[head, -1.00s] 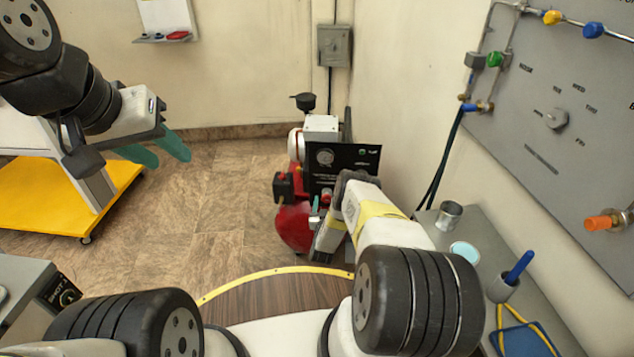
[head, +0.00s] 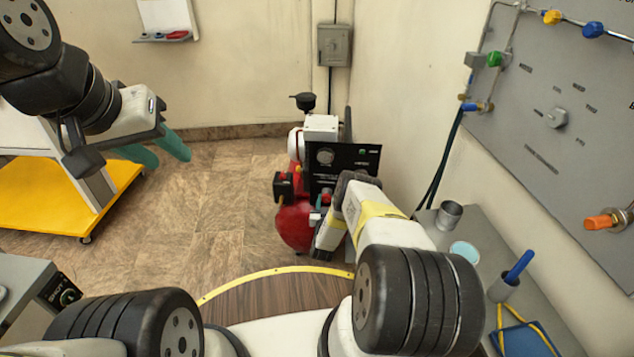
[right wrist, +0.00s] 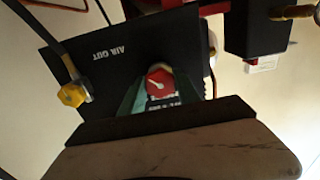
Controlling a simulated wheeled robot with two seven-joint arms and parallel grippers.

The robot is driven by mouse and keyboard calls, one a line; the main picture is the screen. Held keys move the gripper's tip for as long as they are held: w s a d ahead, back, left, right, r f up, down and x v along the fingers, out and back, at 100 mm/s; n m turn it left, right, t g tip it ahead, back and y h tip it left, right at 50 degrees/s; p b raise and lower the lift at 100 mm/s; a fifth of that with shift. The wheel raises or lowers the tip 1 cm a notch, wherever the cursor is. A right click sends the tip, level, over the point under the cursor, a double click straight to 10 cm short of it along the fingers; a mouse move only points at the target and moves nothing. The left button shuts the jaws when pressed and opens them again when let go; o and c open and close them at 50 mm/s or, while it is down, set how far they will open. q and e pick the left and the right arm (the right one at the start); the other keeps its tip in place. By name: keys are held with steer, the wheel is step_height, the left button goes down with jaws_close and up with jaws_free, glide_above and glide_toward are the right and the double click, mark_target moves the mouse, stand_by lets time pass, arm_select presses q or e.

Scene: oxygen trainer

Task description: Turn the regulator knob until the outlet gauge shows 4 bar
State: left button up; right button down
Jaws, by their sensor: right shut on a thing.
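A black panel (head: 335,166) labelled AIR OUT is on the red compressor (head: 292,222). It also shows tilted in the right wrist view (right wrist: 125,52). The regulator knob (right wrist: 160,82) is red with a white pointer mark. My right gripper (right wrist: 160,85) is shut on this knob, with one green finger on each side. In the head view my right gripper (head: 325,214) is at the panel's lower front, partly hidden by its own wrist. My left gripper (head: 168,158) is open and empty, high on the left.
A grey wall board (head: 560,150) with valves is on the right, above a bench with a metal cup (head: 448,215) and a blue-handled tool (head: 519,267). A yellow-based cart (head: 60,205) stands on the left. The floor between is clear.

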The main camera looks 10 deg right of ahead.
steer(key=c, duration=0.9)
jaws_free()
steer(key=shift+s, duration=0.1)
steer(key=v, duration=0.7)
steer(key=shift+s+a, duration=0.15)
steer(key=shift+s, duration=0.2)
steer(key=shift+s, duration=0.1)
